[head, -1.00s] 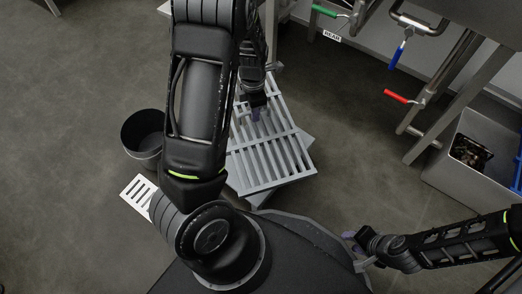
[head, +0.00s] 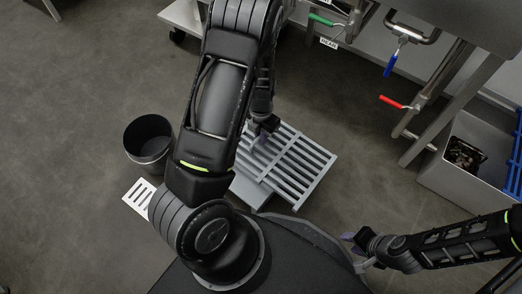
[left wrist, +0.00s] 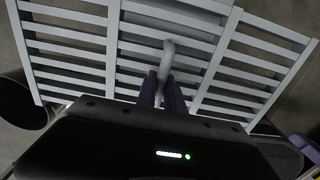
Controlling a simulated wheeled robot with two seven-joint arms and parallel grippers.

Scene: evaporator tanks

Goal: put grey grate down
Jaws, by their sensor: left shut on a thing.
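The grey grate (head: 298,168) is a slatted panel in the middle of the head view, partly hidden behind my left arm. In the left wrist view the grate (left wrist: 112,50) fills the upper part, with a curved handle (left wrist: 168,50) at its middle. My left gripper (head: 262,137) is shut on this handle; its purple fingers (left wrist: 163,92) sit at the handle. A flat grey surface (head: 247,188) shows below the grate; I cannot tell whether they touch. My right gripper (head: 353,250) is at the lower right, fingers apart and empty, away from the grate.
A dark round bin (head: 148,143) and a white slotted piece (head: 139,195) are left of my left arm. A grey box (head: 462,170) stands at right, below steel equipment with green, blue and red valve handles (head: 393,102). Open floor lies between the grate and the box.

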